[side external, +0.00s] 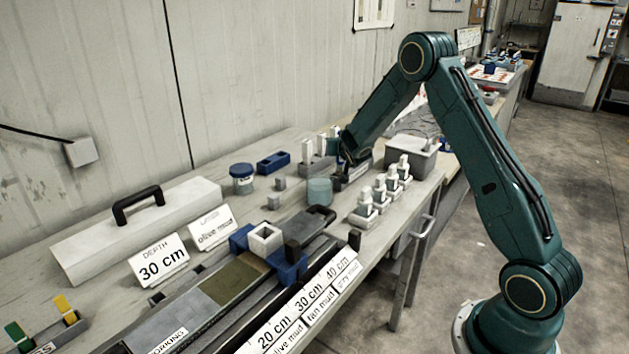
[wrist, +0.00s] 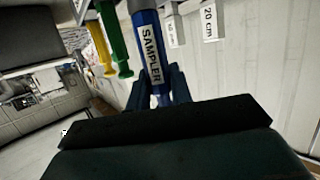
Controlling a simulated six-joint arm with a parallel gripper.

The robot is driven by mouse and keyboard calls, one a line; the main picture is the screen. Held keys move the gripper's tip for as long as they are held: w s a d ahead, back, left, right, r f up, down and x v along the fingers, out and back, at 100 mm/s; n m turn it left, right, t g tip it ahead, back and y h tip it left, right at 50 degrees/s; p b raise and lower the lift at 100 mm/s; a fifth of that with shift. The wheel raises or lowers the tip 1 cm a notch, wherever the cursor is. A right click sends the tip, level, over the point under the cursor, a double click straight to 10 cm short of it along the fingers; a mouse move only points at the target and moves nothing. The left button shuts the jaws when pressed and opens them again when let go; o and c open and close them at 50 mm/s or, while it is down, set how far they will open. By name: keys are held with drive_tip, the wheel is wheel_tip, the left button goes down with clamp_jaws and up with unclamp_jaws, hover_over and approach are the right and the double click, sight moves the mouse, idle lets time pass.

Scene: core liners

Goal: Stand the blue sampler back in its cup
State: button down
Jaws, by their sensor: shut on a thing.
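The blue sampler (wrist: 149,47), with a white SAMPLER label, stands slightly tilted in the wrist view. My gripper (wrist: 166,92) is shut on its lower part in that picture. In the side external view my gripper (side external: 346,160) is low over the bench, just behind and right of a translucent greenish cup (side external: 319,191). The sampler cannot be made out there, hidden by my gripper and arm. The cup stands upright, and I see no blue sampler standing in it. I cannot tell the gap between sampler and cup.
A blue-lidded jar (side external: 242,180) and blue block (side external: 273,162) stand to the left. White-capped bottles (side external: 379,187) line the right edge, near a grey bin (side external: 411,155). A core tray (side external: 225,285) fills the front. Green (wrist: 115,45) and yellow (wrist: 101,50) tools show in the wrist view.

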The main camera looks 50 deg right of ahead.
drive_tip(key=shift+f, duration=1.6)
drive_tip(key=shift+f, duration=0.1)
drive_tip(key=c, duration=1.2)
unclamp_jaws()
drive_tip(key=shift+o, duration=0.2)
drive_tip(key=shift+r, duration=3.45)
drive_tip(key=shift+r, duration=0.1)
